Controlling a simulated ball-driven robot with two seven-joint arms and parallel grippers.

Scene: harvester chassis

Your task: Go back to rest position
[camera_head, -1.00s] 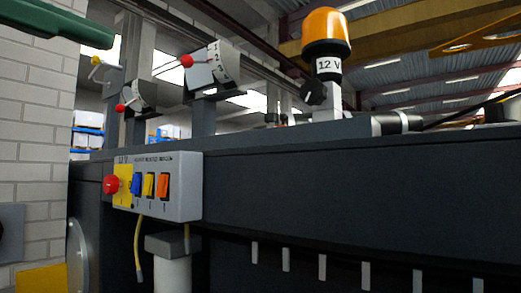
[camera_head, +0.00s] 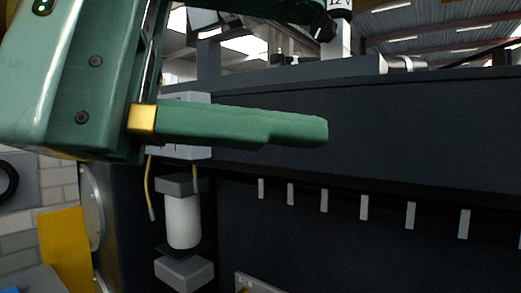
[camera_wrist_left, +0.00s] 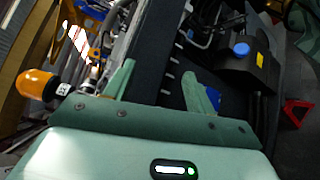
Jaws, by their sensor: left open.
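My left gripper (camera_head: 327,80) reaches in from the upper left of the head view, with its green fingers apart, one above the other. It is open and nothing shows between the fingers. It is in front of the dark chassis (camera_head: 400,125) and hides most of the grey control box (camera_head: 190,98). In the left wrist view, the open gripper (camera_wrist_left: 162,82) shows both fingers apart, with the dark chassis beyond them.
A white cylinder (camera_head: 183,220) hangs below the control box. The orange beacon (camera_wrist_left: 38,85) is at the left of the wrist view. A black unit with a blue cap (camera_wrist_left: 241,49) and a red stand (camera_wrist_left: 297,111) are at right. A yellow panel (camera_head: 65,245) is at lower left.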

